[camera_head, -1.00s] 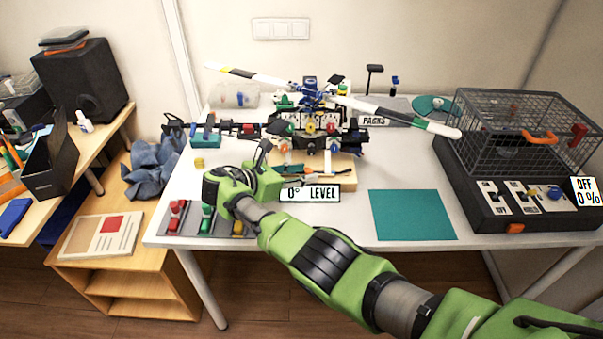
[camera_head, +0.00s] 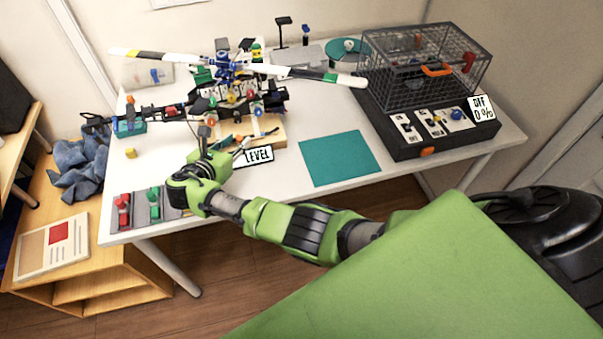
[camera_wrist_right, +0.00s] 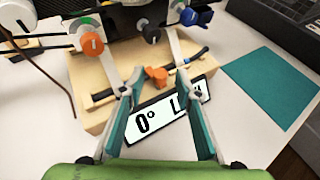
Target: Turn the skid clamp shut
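The model helicopter (camera_head: 235,90) stands on a wooden block (camera_head: 268,131), which also fills the upper left of the wrist view (camera_wrist_right: 85,110). A small orange piece (camera_wrist_right: 157,76) sits on the block by a dark bar; it looks like the skid clamp's handle, but I cannot be sure. My right gripper (camera_wrist_right: 158,84) is open, its two fingertips on either side of this piece with gaps showing. Whether it touches the block is unclear. In the head view my right gripper (camera_head: 224,141) is at the block's front left. My left gripper is out of view.
A "0° LEVEL" sign (camera_wrist_right: 172,117) lies just under my fingers. Orange (camera_wrist_right: 92,43) and blue (camera_wrist_right: 197,17) knobs stand above the block. A teal mat (camera_head: 340,158) lies bare to the right. A wire cage (camera_head: 425,65) stands behind a switch box (camera_head: 440,135).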

